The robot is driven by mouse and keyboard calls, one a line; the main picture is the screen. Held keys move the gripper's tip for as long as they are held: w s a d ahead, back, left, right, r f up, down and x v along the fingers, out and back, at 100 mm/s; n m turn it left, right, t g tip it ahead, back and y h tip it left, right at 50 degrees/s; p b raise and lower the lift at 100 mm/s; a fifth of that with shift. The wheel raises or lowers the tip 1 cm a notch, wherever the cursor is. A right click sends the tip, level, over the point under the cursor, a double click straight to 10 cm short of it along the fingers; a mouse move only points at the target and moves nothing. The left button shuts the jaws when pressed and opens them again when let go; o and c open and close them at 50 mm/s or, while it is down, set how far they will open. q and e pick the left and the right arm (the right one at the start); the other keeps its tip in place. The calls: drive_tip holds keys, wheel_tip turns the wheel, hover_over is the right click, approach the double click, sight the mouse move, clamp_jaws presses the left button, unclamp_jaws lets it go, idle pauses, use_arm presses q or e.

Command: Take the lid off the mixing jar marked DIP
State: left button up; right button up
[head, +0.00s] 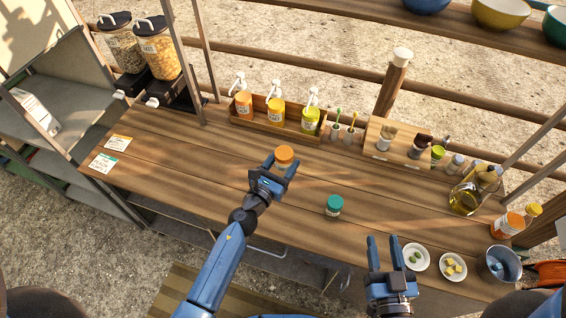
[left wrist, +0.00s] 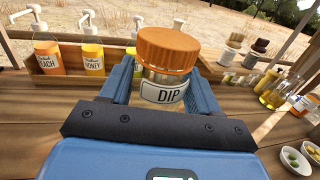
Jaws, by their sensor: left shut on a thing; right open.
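The mixing jar marked DIP (left wrist: 163,93) is a small clear jar with a white label. Its orange lid (left wrist: 167,48) sits on top of it. In the head view the orange lid (head: 284,152) shows between the fingers of my left gripper (head: 276,165). My left gripper is shut on the jar body, below the lid, with the jar upright. I cannot tell whether the jar's base touches the table. My right gripper (head: 385,254) is open and empty at the table's front edge, left of two small white dishes.
A teal-lidded jar (head: 334,206) stands mid-table. A wooden rack (head: 318,136) of pump bottles stands behind. An oil bottle (head: 466,198), a dish of olives (head: 417,266), a dish of cubes (head: 453,275) and a metal cup (head: 492,268) are at right. The left-middle tabletop is clear.

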use_arm(q)
drive_tip(key=o, duration=0.6)
drive_tip(key=c, duration=1)
drive_tip(key=shift+o, duration=0.2)
drive_tip(key=w+a+f+n+t+y+b, duration=0.1)
drive_tip(key=a+f+n+y+b, duration=0.2)
drive_tip(key=a+f+b, duration=0.4)
drive_tip(key=a+f+n+t+y+b, duration=0.1)
drive_tip(key=a+f+y+b, duration=0.4)
drive_tip(key=a, duration=0.9)
wheel_tip(320, 180, down, 3)
drive_tip(key=n+b, duration=0.1)
drive_tip(key=b, duration=0.2)
drive_tip(key=shift+w+n+y, duration=0.4)
